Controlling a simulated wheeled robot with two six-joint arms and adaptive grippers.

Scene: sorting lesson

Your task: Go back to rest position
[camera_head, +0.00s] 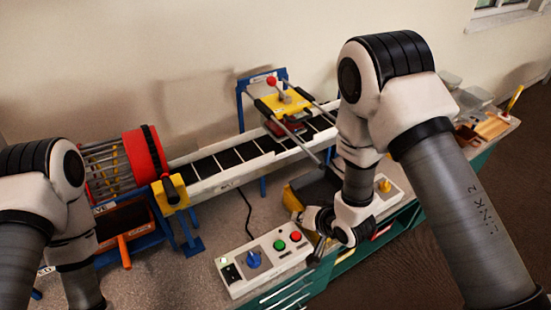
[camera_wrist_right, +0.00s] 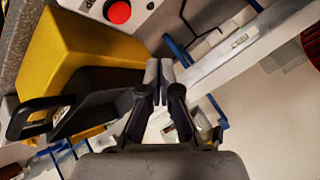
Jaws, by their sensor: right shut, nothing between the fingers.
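My right arm reaches down from the upper right in the head view. Its gripper (camera_head: 314,256) is low over the front edge of the bench, just right of the control box. In the right wrist view the fingers (camera_wrist_right: 159,70) are together with nothing between them. My left arm shows at the left edge of the head view, but its gripper is out of view.
The control box (camera_head: 240,276) has a blue knob and green and red buttons. A yellow bin (camera_head: 296,197) with a dark tray is partly behind my right arm. The conveyor (camera_head: 212,182), red drum (camera_head: 144,158) and yellow press (camera_head: 284,100) stand behind.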

